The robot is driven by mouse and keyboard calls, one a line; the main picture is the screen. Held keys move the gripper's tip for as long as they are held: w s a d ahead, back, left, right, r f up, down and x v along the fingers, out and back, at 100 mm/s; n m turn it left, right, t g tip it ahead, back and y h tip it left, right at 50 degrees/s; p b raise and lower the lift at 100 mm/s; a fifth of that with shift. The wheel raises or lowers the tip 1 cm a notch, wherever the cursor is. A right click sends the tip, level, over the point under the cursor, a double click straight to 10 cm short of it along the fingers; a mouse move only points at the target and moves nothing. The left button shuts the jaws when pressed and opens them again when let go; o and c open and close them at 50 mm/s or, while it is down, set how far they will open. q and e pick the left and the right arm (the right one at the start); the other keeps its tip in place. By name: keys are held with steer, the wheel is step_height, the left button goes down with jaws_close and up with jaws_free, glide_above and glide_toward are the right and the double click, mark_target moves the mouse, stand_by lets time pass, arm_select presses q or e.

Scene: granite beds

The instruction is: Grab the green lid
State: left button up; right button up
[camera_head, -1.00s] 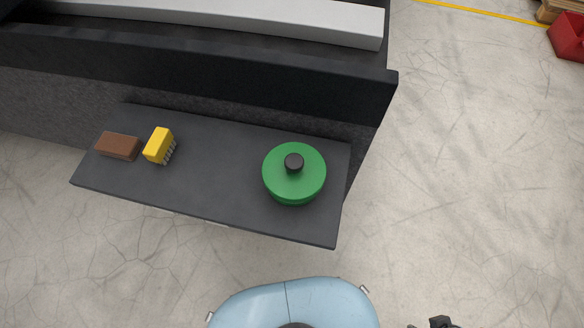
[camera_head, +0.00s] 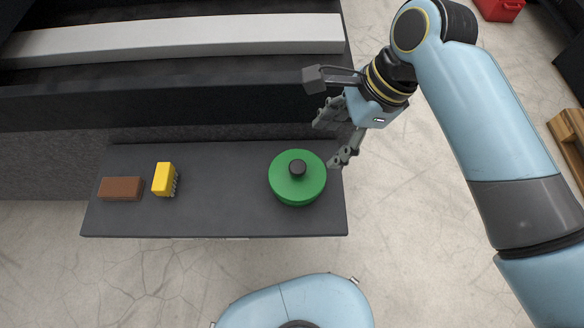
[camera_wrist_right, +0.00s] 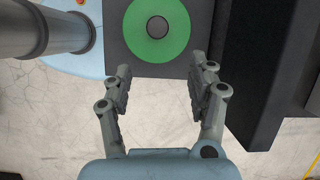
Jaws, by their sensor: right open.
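The green lid (camera_head: 288,181) is round with a black knob (camera_head: 297,168) on top. It sits on a green pot-like body near the right end of a dark shelf (camera_head: 225,215). My right gripper (camera_head: 332,143) is open and empty, just to the right of and behind the lid in the head view. In the right wrist view, the lid (camera_wrist_right: 170,48) is ahead of the open fingers (camera_wrist_right: 158,82), at the top of the picture. The fingers do not appear to touch it. My left gripper is not in view.
A yellow brush (camera_head: 163,179) and a brown block (camera_head: 120,189) lie at the shelf's left end. A dark granite bed (camera_head: 180,105) with a long pale bar (camera_head: 180,37) stands behind the shelf. The middle of the shelf is clear.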

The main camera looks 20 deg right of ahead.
mark_target(298, 166)
steer(key=a+f, duration=0.1)
steer(key=a+f+m+b, duration=0.1)
steer(key=shift+w+a+f, duration=0.25)
steer(key=shift+w+a, duration=0.15)
steer(key=shift+a+f, duration=0.25)
steer(key=shift+f, duration=0.35)
steer(key=b+x, duration=0.1)
steer(key=x, duration=0.3)
steer(key=shift+a+f, duration=0.3)
steer(key=shift+f, duration=0.05)
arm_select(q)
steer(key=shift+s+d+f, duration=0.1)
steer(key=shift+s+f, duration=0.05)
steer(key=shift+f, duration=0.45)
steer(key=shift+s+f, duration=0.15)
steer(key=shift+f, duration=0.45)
arm_select(e)
steer(key=c, duration=1.1)
